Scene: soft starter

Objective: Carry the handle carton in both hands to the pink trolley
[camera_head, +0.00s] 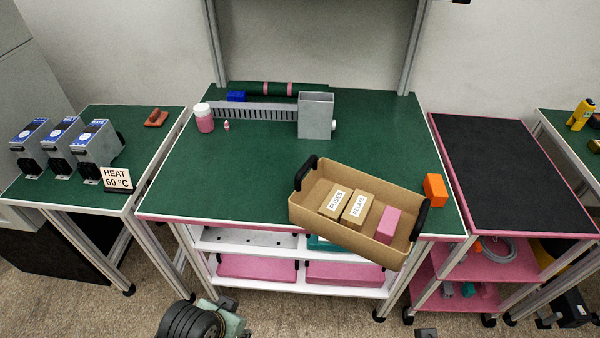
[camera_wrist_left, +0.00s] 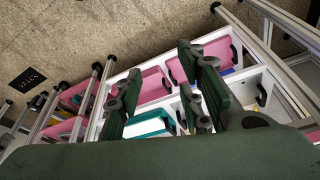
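The handle carton (camera_head: 347,227) is an open tan box with black handles at its left (camera_head: 304,172) and right (camera_head: 420,220) ends. It sits askew at the front right of the green bench (camera_head: 240,180), its near right corner out past the front edge. Inside are two labelled small boxes and a pink block. The pink trolley (camera_head: 511,233), with a bare black top (camera_head: 505,170), stands right of the bench. My left gripper (camera_wrist_left: 158,62) shows in the left wrist view, fingers apart and empty, away from the carton. My right gripper cannot be made out.
An orange block (camera_head: 435,190) lies just right of the carton. A grey box (camera_head: 316,115), slotted duct and pink-filled jar (camera_head: 204,118) stand at the back. The left table (camera_head: 60,190) holds several grey devices. The bench's front left is clear.

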